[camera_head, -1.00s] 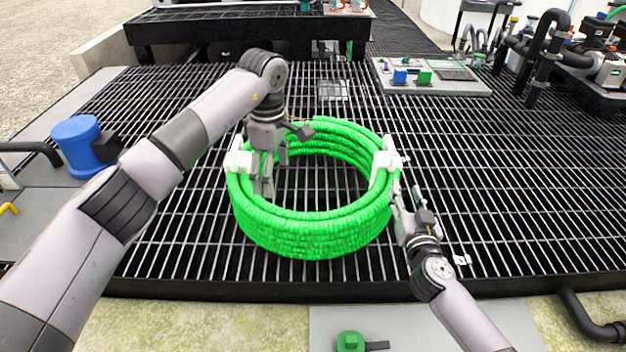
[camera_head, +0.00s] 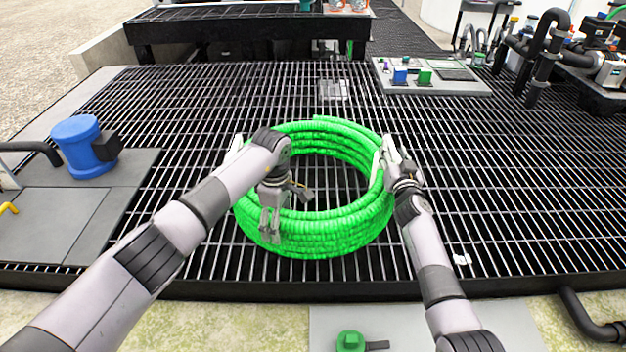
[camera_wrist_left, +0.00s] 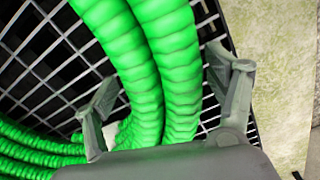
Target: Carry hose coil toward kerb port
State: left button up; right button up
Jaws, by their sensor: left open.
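The green hose coil (camera_head: 335,236) lies on the dark grating in the head view, with white clips at its left (camera_head: 236,146) and right sides. My left gripper (camera_head: 283,215) is over the coil's near-left part. In the left wrist view its open fingers (camera_wrist_left: 155,85) stand on either side of green hose strands (camera_wrist_left: 165,60). My right gripper (camera_head: 388,158) is at the coil's right side, overlapping the white clip there; its finger gap and any contact are unclear. A green fitting (camera_head: 350,341) on a grey slab and a blue capped fitting (camera_head: 78,143) show; which is the kerb port is unclear.
A panel with blue and green blocks (camera_head: 440,88) is at the back right. Black pipes (camera_head: 545,60) stand at the far right. A dark bench (camera_head: 250,25) spans the back.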

pick_arm(q)
jog(key=shift+f, duration=0.45)
pick_arm(e)
jog(key=shift+w+a, duration=0.2)
jog(key=shift+w, duration=0.2)
pick_arm(q)
jog(key=c, duration=0.8)
pick_arm(e)
jog(key=c, duration=0.8)
pick_arm(q)
grip_shut()
pick_arm(e)
grip_shut()
pick_arm(q)
jog(key=shift+w+r, duration=0.15)
jog(key=shift+r, duration=0.1)
pick_arm(e)
jog(key=shift+r, duration=0.25)
